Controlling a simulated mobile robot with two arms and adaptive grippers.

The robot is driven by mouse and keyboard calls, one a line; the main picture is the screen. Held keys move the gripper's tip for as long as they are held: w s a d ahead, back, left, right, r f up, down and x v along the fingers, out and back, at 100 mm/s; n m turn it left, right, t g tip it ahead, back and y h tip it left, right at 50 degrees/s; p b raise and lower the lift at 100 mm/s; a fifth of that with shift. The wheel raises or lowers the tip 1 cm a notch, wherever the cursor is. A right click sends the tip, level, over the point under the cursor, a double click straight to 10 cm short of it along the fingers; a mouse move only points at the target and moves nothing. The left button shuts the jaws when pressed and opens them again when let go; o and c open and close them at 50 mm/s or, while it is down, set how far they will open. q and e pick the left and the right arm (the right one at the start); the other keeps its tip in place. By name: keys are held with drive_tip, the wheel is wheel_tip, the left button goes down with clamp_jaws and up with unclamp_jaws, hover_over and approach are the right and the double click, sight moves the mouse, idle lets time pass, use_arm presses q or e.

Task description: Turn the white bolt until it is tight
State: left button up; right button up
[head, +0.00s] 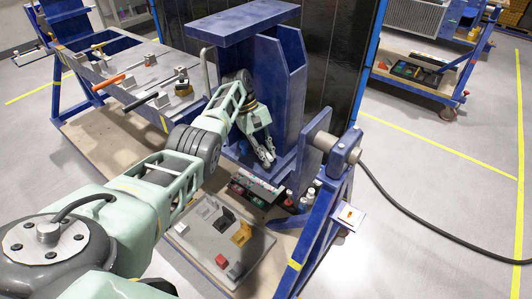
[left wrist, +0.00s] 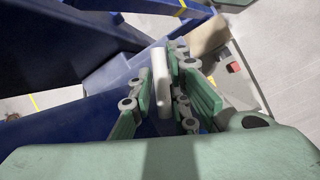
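The white bolt (left wrist: 161,83) shows in the left wrist view as a pale upright bar in front of the blue jig (left wrist: 100,85). My left gripper (left wrist: 160,80) has its green finger pads on either side of the bolt, close against it, and looks shut on it. In the head view my left gripper (head: 267,157) points down at the lower part of the tall blue jig (head: 283,85). My right gripper is in neither view.
A workbench with tools (head: 140,75) stands at the left. A grey tray (head: 222,262) with small blocks lies below the jig. A blue cart (head: 415,80) stands at the back right. A black cable (head: 430,240) crosses the open floor at the right.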

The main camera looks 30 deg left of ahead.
use_arm(q)
drive_tip(key=shift+o, duration=1.3)
drive_tip(key=shift+s, duration=0.1)
